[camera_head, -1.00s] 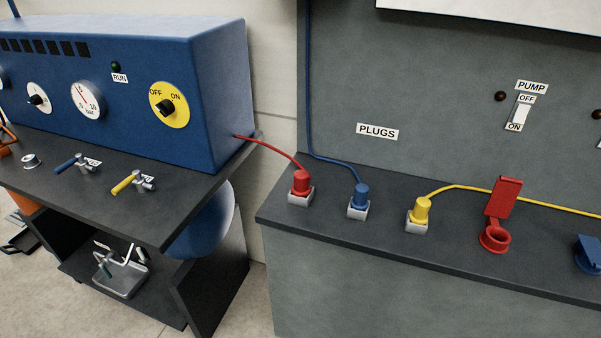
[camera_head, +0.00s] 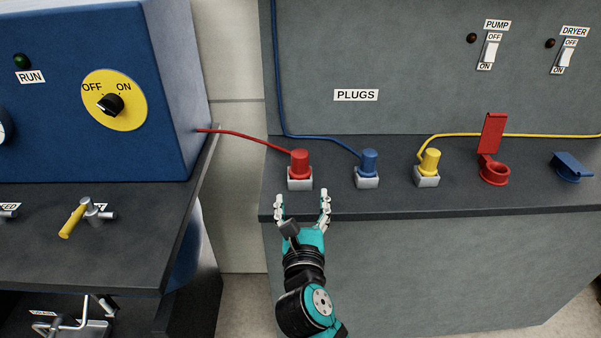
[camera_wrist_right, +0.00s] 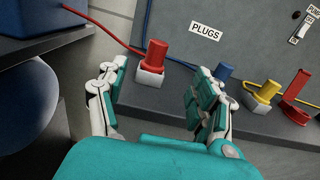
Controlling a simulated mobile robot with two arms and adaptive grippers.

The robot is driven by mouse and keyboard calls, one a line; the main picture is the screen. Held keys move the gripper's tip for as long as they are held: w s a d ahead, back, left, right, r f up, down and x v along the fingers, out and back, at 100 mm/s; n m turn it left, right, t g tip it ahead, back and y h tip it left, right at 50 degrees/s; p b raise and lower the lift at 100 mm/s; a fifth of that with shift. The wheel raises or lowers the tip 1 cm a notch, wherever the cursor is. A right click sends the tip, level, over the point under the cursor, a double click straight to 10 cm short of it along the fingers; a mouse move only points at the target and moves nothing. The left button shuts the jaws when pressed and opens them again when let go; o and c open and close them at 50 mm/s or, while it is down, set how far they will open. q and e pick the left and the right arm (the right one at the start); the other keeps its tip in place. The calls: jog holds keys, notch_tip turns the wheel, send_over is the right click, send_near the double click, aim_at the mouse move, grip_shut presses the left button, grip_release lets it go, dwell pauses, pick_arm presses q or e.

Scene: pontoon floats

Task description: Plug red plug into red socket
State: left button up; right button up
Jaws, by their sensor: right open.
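The red plug (camera_head: 300,162) stands upright in a light grey holder (camera_head: 300,184) on the dark counter, with a red cable running left to the blue machine. The plug also shows in the right wrist view (camera_wrist_right: 155,54), ahead and between the fingers. The red socket (camera_head: 494,173) is a round red ring farther right on the counter, with its red lid raised behind it. My right gripper (camera_head: 302,198) is open and empty, at the counter's front edge just in front of the red plug, not touching it. The left gripper is out of view.
A blue plug (camera_head: 369,163) and a yellow plug (camera_head: 429,162) stand in holders to the right of the red one. A blue lidded socket (camera_head: 572,167) is at the far right. The blue machine (camera_head: 80,75) and its bench stand left. The front strip of counter right of the gripper is clear.

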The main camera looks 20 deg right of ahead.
aim_at(300, 160)
jog(key=p+x, duration=0.2)
jog(key=x, duration=0.9)
jog(key=shift+w+r, duration=0.1)
jog(key=shift+f+p+x, duration=0.15)
jog(key=shift+p+x, duration=0.1)
jog(key=shift+x, duration=1.3)
jog(key=shift+f+p+x, duration=0.15)
jog(key=shift+p+x, duration=0.1)
jog(key=shift+x, duration=1.3)
jog(key=shift+a, duration=0.1)
jog(key=c, duration=1.4)
